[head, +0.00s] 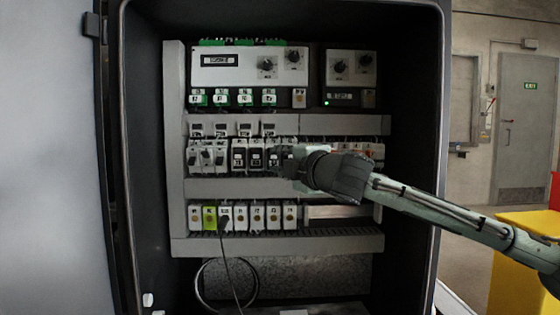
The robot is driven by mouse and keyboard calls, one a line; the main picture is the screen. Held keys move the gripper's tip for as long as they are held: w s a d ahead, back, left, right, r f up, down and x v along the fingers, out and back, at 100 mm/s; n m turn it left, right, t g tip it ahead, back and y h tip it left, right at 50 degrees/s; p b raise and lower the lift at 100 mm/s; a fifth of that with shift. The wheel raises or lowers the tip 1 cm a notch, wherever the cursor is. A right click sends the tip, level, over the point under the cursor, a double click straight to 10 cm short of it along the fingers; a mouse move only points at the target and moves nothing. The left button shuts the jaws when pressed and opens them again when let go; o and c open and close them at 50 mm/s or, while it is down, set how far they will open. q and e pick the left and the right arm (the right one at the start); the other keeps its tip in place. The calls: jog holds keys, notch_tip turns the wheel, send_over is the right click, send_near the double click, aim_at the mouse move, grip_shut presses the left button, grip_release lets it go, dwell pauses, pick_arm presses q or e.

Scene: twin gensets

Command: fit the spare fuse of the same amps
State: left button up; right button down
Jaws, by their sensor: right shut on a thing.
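The open cabinet (180,120) holds rows of modules. My right gripper (284,166) reaches in from the right to the middle row, at the right end of the dark-fronted modules (255,155). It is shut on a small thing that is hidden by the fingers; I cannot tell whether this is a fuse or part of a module. The bottom row (257,217) has several white modules and one yellow-green module (209,217). No loose fuse can be made out. My left gripper is not in view.
A black lead (230,262) hangs from the bottom row. Control units with knobs (250,67) fill the top. The cabinet door (50,160) stands open at left. A yellow bin (510,270) stands at right, below my right arm.

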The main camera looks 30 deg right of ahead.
jog(key=shift+w+d+p, duration=0.4)
jog(key=shift+w+p, duration=0.2)
dwell(1.9)
jog(key=c, duration=1.2)
grip_release()
jog(key=s, duration=0.4)
jog(key=s+a, duration=0.1)
jog(key=s, duration=0.3)
jog(key=s+a, duration=0.1)
jog(key=s, duration=0.3)
